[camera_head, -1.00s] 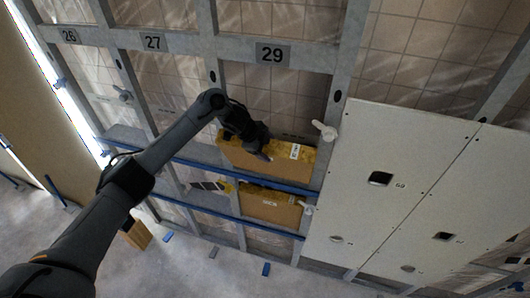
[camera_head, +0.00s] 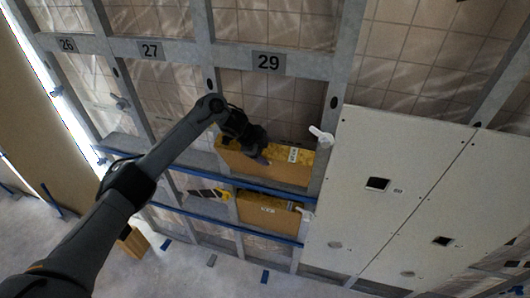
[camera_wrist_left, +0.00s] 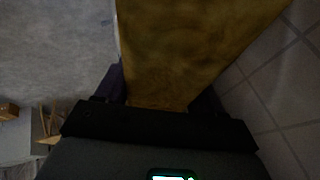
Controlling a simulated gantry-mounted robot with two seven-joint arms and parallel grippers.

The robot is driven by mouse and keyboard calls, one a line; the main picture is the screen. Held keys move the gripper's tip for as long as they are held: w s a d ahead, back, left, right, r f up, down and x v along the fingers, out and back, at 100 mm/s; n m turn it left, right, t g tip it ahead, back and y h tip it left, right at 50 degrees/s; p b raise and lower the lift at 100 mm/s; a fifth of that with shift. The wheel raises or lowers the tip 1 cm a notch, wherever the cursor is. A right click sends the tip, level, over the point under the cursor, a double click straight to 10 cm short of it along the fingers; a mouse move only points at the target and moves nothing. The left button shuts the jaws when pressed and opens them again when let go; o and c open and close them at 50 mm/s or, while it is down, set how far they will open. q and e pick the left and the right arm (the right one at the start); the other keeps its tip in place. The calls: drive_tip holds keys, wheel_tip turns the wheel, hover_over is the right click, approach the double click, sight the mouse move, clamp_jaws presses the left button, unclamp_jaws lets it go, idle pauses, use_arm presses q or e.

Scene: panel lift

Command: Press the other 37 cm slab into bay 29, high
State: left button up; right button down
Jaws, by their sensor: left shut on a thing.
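A yellow-brown slab (camera_head: 282,171) with a white label stands in the bay under the number 29 plate (camera_head: 268,62), above the upper blue rail. In the left wrist view the slab (camera_wrist_left: 190,50) fills the middle between the fingers (camera_wrist_left: 160,95). A second slab (camera_head: 268,210) with a label stands lower in the same bay, between the two blue rails. Whether the held slab touches the back wall or the rail cannot be told. My right gripper is not in view.
White wall panels (camera_head: 385,190) cover the frame on the right. White latches (camera_head: 320,135) sit on the stud right of the bay. A black-and-yellow tool (camera_head: 207,194) lies left of the lower slab. Bays 26 and 27 are to the left.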

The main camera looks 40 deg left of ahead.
use_arm(q)
drive_tip(key=o, duration=1.7)
drive_tip(key=shift+f, duration=0.15)
drive_tip(key=shift+c, duration=0.2)
